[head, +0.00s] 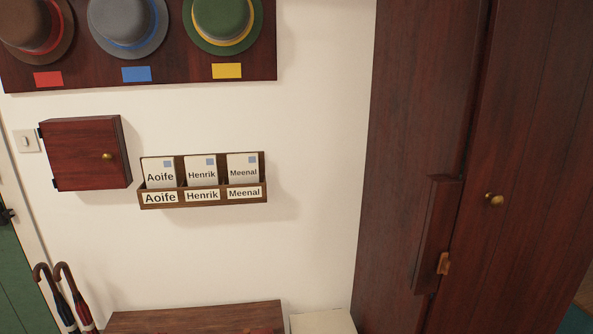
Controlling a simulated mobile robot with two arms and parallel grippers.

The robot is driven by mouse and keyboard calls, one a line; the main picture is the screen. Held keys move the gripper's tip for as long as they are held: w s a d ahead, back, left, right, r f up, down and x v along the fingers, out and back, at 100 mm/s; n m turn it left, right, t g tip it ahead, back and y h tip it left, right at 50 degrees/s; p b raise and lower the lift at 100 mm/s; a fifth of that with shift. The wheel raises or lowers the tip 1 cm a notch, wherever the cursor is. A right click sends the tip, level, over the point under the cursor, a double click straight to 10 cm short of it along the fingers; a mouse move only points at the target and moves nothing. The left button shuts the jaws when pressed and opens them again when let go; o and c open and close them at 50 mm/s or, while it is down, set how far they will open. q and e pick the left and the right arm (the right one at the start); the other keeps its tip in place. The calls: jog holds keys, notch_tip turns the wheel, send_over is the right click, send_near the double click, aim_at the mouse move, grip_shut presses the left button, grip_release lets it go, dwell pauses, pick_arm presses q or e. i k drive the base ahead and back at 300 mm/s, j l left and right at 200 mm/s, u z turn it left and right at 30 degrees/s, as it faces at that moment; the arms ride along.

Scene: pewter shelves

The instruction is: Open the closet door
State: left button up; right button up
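The tall dark red-brown wooden closet (415,90) fills the right side of the head view. Its door (535,120) has a small round brass knob (494,200) and looks shut, with a thin dark line along its left edge. A raised vertical wooden piece (434,230) sits on the closet left of that edge. A small lighter brown block (443,263) is at its lower right; I cannot tell how it works. Neither of my grippers shows in this view.
A small wall cabinet (85,155) looks shut. A letter rack (203,195) hangs beside it, below several hats on a board (185,75). Umbrellas (65,300) stand lower left. A wooden bench top (195,318) and a pale box (323,322) are below, left of the closet.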

aim_at(520, 247)
jog(key=z, duration=1.45)
